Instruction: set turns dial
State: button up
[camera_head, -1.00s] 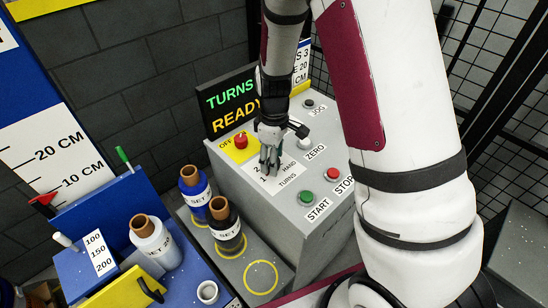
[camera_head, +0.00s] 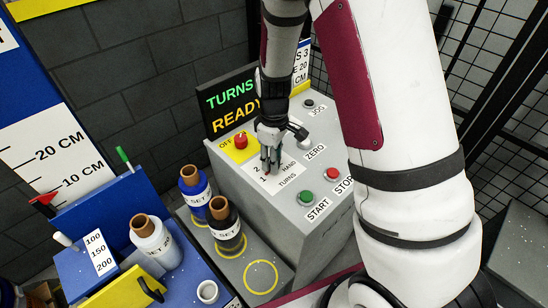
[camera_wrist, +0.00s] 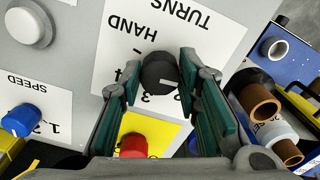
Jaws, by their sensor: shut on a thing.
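The turns dial (camera_wrist: 159,72) is a dark round knob on a white label reading HAND and TURNS. In the wrist view it sits between my gripper's (camera_wrist: 160,85) green-padded fingertips, which are shut on it. A white pointer line on the knob points toward the right of the wrist picture, with printed numbers near its lower rim. In the head view my gripper (camera_head: 271,160) reaches down onto the grey control panel, and its fingers hide the dial.
The panel also holds a red OFF knob (camera_head: 240,140), a green START button (camera_head: 306,197), a red STOP button (camera_head: 333,173) and a ZERO button (camera_head: 302,136). A screen (camera_head: 232,105) reads TURNS and READY. Labelled spools, including a blue one (camera_head: 194,192), stand left.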

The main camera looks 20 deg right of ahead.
jog(key=m, duration=0.5)
jog(key=shift+p, duration=0.35)
jog(key=m, duration=0.4)
jog(key=shift+p, duration=0.35)
jog(key=m, duration=0.5)
jog(key=shift+p, duration=0.35)
jog(key=m, duration=0.4)
jog(key=shift+m+p, duration=0.4)
jog(key=shift+w, duration=0.1)
jog(key=o, duration=1.1)
jog(key=shift+o, duration=0.2)
